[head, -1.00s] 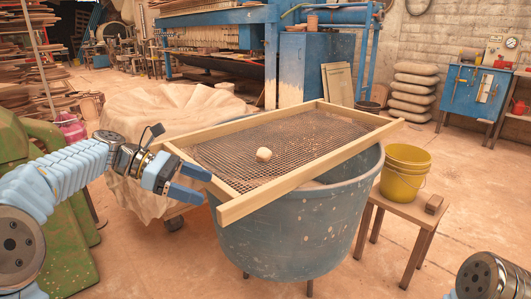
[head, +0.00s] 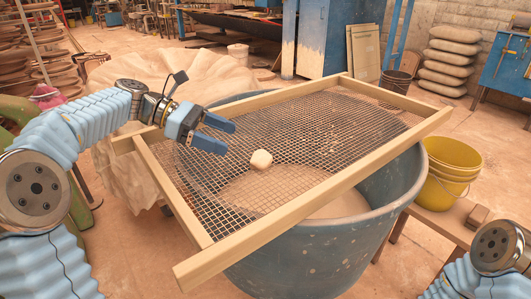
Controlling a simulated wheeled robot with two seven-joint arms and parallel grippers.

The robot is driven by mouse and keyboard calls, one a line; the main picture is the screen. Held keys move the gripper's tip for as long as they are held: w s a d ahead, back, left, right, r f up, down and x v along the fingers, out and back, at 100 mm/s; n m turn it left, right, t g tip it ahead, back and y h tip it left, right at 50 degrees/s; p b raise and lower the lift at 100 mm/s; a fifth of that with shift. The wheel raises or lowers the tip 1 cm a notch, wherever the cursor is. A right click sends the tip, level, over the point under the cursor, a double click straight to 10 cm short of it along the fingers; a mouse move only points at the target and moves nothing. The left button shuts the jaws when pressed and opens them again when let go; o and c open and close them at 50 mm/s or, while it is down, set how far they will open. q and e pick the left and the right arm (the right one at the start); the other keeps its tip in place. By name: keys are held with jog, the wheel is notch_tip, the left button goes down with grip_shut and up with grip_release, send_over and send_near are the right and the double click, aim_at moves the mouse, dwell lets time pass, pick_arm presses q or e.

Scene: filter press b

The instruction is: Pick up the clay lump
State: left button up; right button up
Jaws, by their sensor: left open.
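The clay lump (head: 261,160) is a small cream-coloured block lying on the wire mesh of the wood-framed sieve (head: 262,234). The sieve rests across the top of a large blue tub (head: 300,262). My left gripper (head: 231,138) is over the left part of the mesh, with its two blue fingers apart and nothing between them. Its fingertips are to the upper left of the lump and apart from it. Only part of my right arm shows at the lower right; its gripper is out of view.
A yellow bucket (head: 453,168) and a dark block (head: 478,217) stand on a wooden stool (head: 436,225) at the right. A cloth-covered heap (head: 185,72) is behind the left arm. The mesh around the lump is mostly clear, with small crumbs farther back.

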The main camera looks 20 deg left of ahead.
aim_at(269, 160)
pick_arm(q)
jog(key=x, duration=0.7)
jog(key=shift+s+f+b, duration=0.1)
jog(key=shift+b, duration=0.25)
jog(key=x, duration=0.5)
jog(key=shift+s+f+b, duration=0.3)
jog(key=shift+f+b, duration=0.05)
jog(key=shift+f, duration=0.05)
jog(key=shift+a, duration=0.1)
jog(key=shift+c, duration=0.5)
jog(key=c, duration=1.3)
jog(key=shift+r, duration=0.15)
